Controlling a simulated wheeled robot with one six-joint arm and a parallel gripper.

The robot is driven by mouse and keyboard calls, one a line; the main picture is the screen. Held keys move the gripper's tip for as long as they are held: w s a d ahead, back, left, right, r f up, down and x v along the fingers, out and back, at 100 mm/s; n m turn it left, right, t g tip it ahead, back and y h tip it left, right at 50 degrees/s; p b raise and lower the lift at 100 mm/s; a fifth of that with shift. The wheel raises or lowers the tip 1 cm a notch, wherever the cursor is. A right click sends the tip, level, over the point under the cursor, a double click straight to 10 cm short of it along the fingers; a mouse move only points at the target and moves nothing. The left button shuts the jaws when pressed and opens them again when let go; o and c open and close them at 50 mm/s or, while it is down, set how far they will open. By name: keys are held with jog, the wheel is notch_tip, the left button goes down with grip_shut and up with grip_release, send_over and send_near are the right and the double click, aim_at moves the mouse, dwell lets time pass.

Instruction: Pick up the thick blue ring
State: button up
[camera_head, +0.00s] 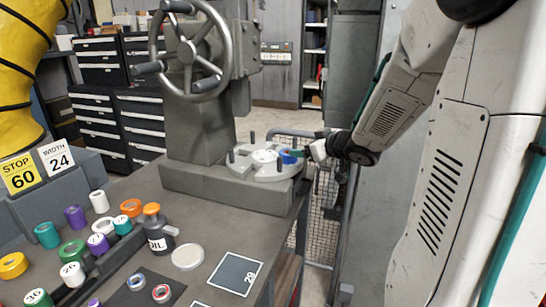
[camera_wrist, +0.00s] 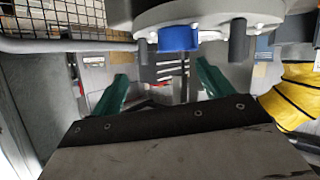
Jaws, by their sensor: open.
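A blue ring (camera_head: 290,157) sits at the right side of a round pale plate with upright pegs (camera_head: 243,171), on the grey machine's base. In the wrist view, which looks upside down, it shows as a blue cylinder (camera_wrist: 178,38) against the plate's edge (camera_wrist: 210,14), between grey pegs. I cannot tell whether a peg stands inside it. My gripper (camera_head: 304,150) is at the plate's right edge, close to the blue ring. In the wrist view its two green fingers (camera_wrist: 163,80) are spread, with nothing between them; the ring lies just beyond their tips.
A grey handwheel (camera_head: 195,50) rises above the plate. A white ring (camera_head: 264,157) is on the plate near the blue one. Many coloured rings and an oil bottle (camera_head: 160,232) stand on the front table (camera_head: 225,230). A mesh guard (camera_head: 325,205) is below my gripper.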

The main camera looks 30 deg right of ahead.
aim_at(286, 152)
jog(key=w+a+f+y, duration=0.1)
jog(key=w, duration=0.1)
jog(key=w+a+f+y, duration=0.1)
jog(key=w, duration=0.1)
jog(key=w+f+n+y, duration=0.1)
jog(key=w+f, duration=0.1)
jog(key=shift+w+a+t+y, duration=0.15)
jog(key=shift+a+t+y, duration=0.25)
jog(key=shift+r, duration=0.1)
jog(key=c, duration=1.2)
